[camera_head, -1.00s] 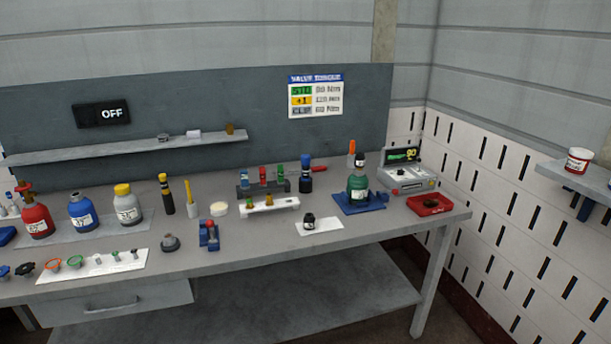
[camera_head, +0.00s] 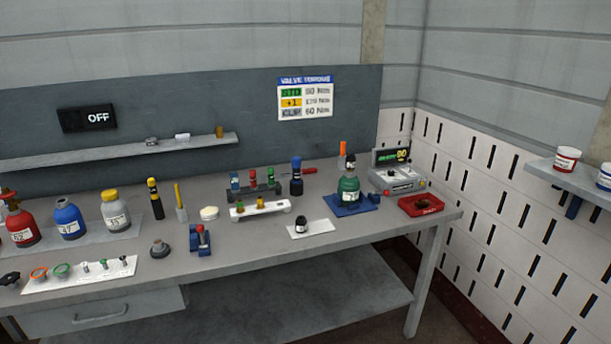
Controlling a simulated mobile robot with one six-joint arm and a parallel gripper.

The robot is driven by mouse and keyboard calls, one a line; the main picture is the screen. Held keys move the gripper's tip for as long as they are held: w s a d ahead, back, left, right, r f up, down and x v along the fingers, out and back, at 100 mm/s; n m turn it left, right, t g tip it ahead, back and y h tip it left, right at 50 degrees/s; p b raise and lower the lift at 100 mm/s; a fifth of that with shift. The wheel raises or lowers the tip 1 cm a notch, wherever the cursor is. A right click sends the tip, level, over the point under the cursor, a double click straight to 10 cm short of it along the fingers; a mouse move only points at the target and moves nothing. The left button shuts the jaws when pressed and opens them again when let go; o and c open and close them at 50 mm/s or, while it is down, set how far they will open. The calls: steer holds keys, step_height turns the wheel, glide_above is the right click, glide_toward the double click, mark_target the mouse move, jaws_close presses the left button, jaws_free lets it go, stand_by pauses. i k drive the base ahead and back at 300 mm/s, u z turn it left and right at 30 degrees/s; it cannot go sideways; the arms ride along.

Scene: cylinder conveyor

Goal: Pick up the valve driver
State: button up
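No label marks the valve driver, so I cannot tell for sure which tool it is. A black upright tool with yellow bands (camera_head: 155,199) stands on the workbench, left of the middle. A dark upright tool with a blue top (camera_head: 296,177) stands behind the middle, right of a small rack. A red-handled tool (camera_head: 296,170) lies partly hidden behind it. My gripper is not in view.
The workbench (camera_head: 260,255) has red (camera_head: 20,229), blue (camera_head: 68,220) and grey, yellow-capped (camera_head: 115,214) cylinders at left. A green cylinder (camera_head: 348,190) stands on a blue base at right. A red tray (camera_head: 421,206) sits near the right end. The front right is mostly clear.

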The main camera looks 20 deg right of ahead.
mark_target(295, 160)
steer(key=u, duration=0.9)
steer(key=k, duration=0.1)
steer(key=z, duration=2.7)
steer(key=i, duration=1.8)
steer(key=u, duration=0.85)
